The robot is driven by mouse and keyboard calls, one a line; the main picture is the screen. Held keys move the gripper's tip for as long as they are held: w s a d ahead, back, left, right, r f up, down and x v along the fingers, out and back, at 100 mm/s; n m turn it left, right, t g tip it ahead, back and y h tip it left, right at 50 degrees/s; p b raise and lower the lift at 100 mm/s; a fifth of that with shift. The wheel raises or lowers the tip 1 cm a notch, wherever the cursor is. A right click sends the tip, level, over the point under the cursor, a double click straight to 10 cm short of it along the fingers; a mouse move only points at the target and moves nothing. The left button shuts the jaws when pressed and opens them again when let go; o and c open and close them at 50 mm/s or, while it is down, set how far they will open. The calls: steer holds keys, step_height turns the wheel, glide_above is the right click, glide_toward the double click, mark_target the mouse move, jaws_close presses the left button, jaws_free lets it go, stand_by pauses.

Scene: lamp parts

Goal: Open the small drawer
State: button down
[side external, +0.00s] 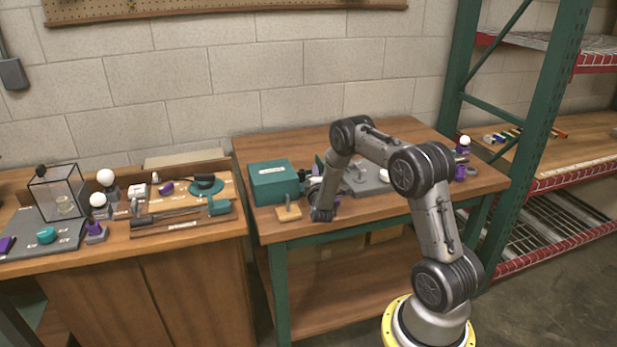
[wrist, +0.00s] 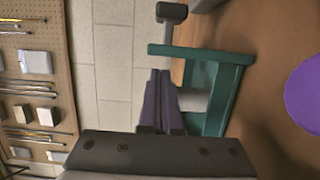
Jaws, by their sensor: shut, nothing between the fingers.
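The teal box (side external: 273,183) stands on the middle table, left of my gripper (side external: 307,183) in the side external view. In the wrist view a teal, open-topped frame (wrist: 228,95), apparently the small drawer standing out from the box, shows brown wood and a grey patch in its opening. A dark handle (wrist: 172,12) sticks out beyond its front panel (wrist: 200,53). My gripper's two purple-grey fingers (wrist: 160,75) are shut and empty. The arm hides much of the drawer in the side view.
A small wooden block with a grey upright piece (side external: 289,211) stands before the box. A grey plate (side external: 368,182) lies behind the arm. A purple round thing (wrist: 304,92) is at the wrist view's right. The left bench (side external: 190,232) holds several lamp parts.

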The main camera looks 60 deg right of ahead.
steer(key=shift+s+d, duration=0.45)
steer(key=shift+s, duration=0.05)
steer(key=shift+s+d, duration=0.45)
